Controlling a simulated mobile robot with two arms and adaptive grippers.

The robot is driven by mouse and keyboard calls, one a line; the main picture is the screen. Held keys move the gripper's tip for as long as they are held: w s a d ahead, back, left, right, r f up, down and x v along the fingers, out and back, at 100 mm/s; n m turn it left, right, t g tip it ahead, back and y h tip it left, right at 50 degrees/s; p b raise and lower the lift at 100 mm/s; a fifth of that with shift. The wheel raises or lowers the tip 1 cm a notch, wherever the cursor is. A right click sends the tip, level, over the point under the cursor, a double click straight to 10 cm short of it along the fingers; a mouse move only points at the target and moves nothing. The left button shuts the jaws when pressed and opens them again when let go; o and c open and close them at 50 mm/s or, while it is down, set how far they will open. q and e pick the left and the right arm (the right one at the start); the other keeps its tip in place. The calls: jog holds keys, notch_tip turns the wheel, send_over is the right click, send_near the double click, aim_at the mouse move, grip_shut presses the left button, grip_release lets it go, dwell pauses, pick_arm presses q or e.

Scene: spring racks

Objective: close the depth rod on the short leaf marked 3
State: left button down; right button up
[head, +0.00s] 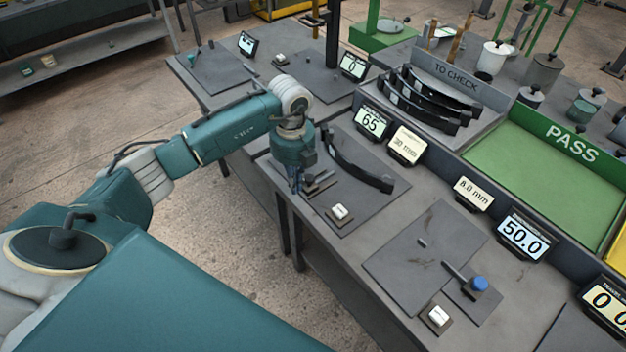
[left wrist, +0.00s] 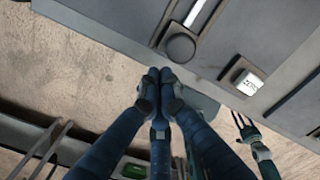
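My left gripper (head: 296,186) is over the front edge of the bench, beside a small dark gauge (head: 318,182) on a grey mat. In the left wrist view its blue fingers (left wrist: 158,78) are drawn together, with nothing seen between them. Just past the tips is a round dark knob (left wrist: 180,47) with a pale rod (left wrist: 198,12) running behind it; a gap shows between. A dark curved leaf (head: 352,168) lies on the same mat. No mark 3 is readable. A small forked hand (left wrist: 242,126), perhaps my right gripper, shows at the right; its finger state is unclear.
A white button (head: 340,212) sits near the gauge; it also shows in the left wrist view (left wrist: 248,82). Displays read 65 (head: 371,122) and 50.0 (head: 522,235). Several leaves (head: 425,100) lie in the TO CHECK rack. A blue knob (head: 479,284) stands on the nearer station.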

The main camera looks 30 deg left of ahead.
aim_at(311, 175)
pick_arm(q)
jog(key=shift+w+d, duration=0.1)
jog(key=shift+w, duration=0.15)
jog(key=shift+w+d+b, duration=0.25)
jog(key=shift+w+b, duration=0.2)
jog(key=shift+w, duration=0.25)
jog(key=shift+w+d+b, duration=0.3)
jog(key=shift+w+b, duration=0.05)
jog(key=shift+w, duration=0.25)
jog(key=shift+w+d+b, duration=0.25)
jog(key=shift+w+b, duration=0.1)
jog(key=shift+w, duration=0.25)
jog(key=shift+w+d, duration=0.1)
jog(key=shift+w, duration=0.1)
jog(key=shift+w+r, duration=0.1)
jog(key=shift+r, duration=0.1)
dwell(0.4)
